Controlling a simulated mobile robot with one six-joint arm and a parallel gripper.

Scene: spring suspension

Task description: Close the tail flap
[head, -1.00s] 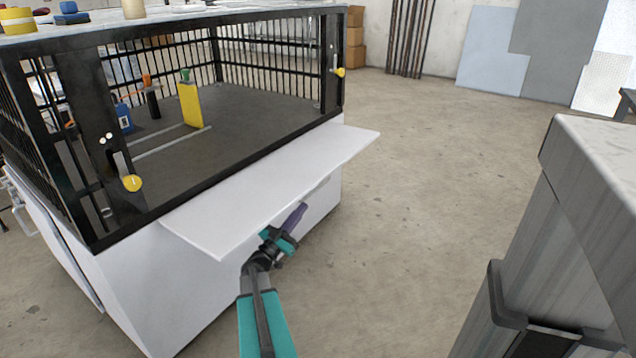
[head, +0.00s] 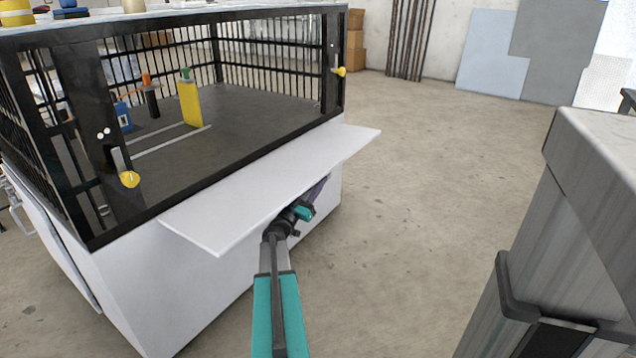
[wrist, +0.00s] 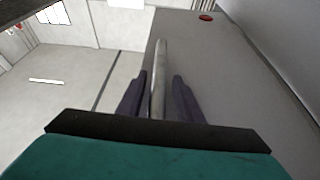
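The tail flap (head: 275,182) is a white panel that juts out roughly level from the front of the white cart, below the black cage opening. My gripper (head: 318,188) is under the flap's outer edge, right of its middle, with its purple fingers partly hidden by the flap. In the wrist view my fingers (wrist: 157,92) stand apart, either side of a pale bar-like edge (wrist: 160,75). Gaps show on both sides of it. The grey surface (wrist: 215,85) to the right appears to be the flap's underside. I cannot tell whether a finger touches it.
Yellow latch knobs sit on the left post (head: 129,180) and right post (head: 340,71) of the cage. A yellow container (head: 190,103) and a blue one (head: 123,117) stand inside. A grey block-like structure (head: 590,190) is at the right. The floor between is clear.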

